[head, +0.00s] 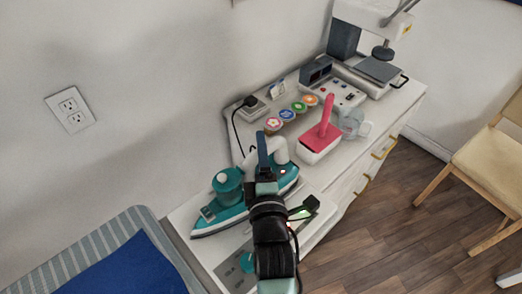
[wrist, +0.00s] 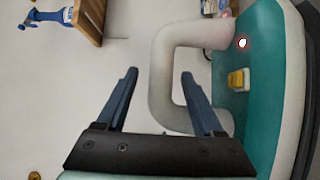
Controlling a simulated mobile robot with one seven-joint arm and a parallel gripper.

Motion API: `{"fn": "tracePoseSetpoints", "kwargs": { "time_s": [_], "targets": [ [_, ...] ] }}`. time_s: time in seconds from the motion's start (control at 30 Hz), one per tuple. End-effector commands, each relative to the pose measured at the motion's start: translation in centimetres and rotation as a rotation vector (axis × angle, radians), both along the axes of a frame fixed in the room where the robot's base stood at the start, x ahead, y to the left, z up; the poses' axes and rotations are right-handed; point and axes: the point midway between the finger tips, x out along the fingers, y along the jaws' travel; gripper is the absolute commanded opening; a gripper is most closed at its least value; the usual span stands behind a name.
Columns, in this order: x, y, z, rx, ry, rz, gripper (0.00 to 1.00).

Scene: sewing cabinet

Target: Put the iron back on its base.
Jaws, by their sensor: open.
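The iron (head: 236,212) is teal with a white handle (head: 279,149) and rests on the white cabinet top, tip pointing left. In the wrist view its teal body (wrist: 262,110) fills the right side. My gripper (head: 262,145) is open at the handle. In the wrist view, the handle's bar (wrist: 162,80) shows between the two blue fingers of my gripper (wrist: 158,75), with the right finger over the handle's opening. I cannot tell whether they touch. A grey plate with a teal part (head: 232,270) lies in front of the iron, partly hidden by my arm; it may be the base.
A red-and-white box with an upright red handle (head: 321,140), a clear jug (head: 352,123) and colourful round spools (head: 287,114) stand behind the iron. A sewing machine (head: 372,65) is at the far end. A chair (head: 490,165) stands right; a blue-covered surface (head: 125,268) is at lower left.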

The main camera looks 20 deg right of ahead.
Motion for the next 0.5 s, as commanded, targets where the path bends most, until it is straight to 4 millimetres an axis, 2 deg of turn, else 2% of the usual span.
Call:
{"fn": "tracePoseSetpoints", "kwargs": {
  "time_s": [0.03,0.27,0.5],
  "targets": [
    [-0.1,0.0,-0.8,0.002,0.018,0.0,0.69],
    [-1.1,0.3,-0.6,0.001,0.013,0.0,0.69],
    [-5.0,1.5,-0.5,0.001,0.009,0.0,0.69]
  ]
}}
